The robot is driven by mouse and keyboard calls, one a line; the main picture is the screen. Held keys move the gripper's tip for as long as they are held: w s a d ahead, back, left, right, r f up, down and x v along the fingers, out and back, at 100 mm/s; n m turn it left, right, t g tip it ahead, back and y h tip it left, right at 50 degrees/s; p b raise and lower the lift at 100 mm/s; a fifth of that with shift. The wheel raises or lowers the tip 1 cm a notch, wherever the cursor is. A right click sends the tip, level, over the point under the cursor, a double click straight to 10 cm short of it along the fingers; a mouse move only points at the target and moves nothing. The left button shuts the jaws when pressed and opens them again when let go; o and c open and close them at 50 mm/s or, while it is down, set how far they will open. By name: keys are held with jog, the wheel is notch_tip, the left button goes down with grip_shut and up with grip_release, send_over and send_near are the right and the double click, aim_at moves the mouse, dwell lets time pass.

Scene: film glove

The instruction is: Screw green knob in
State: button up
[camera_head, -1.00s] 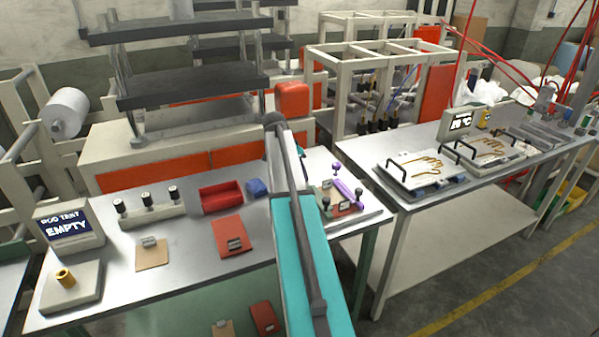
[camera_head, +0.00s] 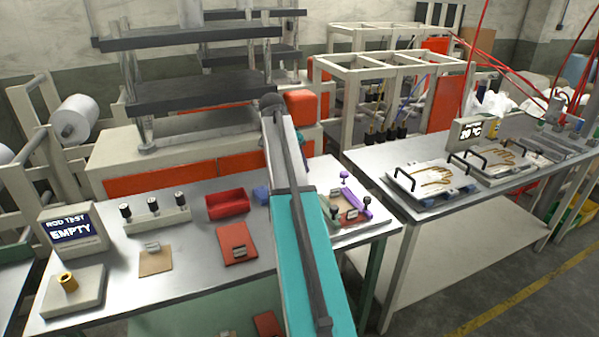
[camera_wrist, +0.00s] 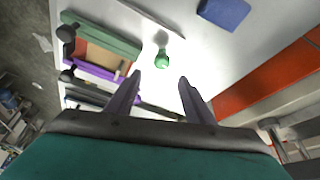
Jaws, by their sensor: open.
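The green knob (camera_wrist: 162,58) is on the pale tabletop in the wrist view, just ahead of the gap between my fingertips. My gripper (camera_wrist: 160,82) is open and empty, its two dark fingers apart and pointing towards the knob. Left of it is the fixture with a green bar (camera_wrist: 108,37), a purple bar (camera_wrist: 88,69) and dark knobs (camera_wrist: 66,33) at the bar ends. In the head view the purple bar (camera_head: 356,201) shows right of my teal arm. My arm hides the gripper, and the green knob cannot be made out there.
A purple knob (camera_head: 344,176) stands behind the fixture. A blue block (camera_wrist: 224,13) and a red bin (camera_head: 228,205) lie left of my arm in the head view. A second table with glove plates (camera_head: 430,178) stands to the right, across a narrow gap.

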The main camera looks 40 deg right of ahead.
jog(key=shift+b+v, duration=0.35)
jog(key=shift+v, duration=1.85)
jog(key=shift+f, duration=0.1)
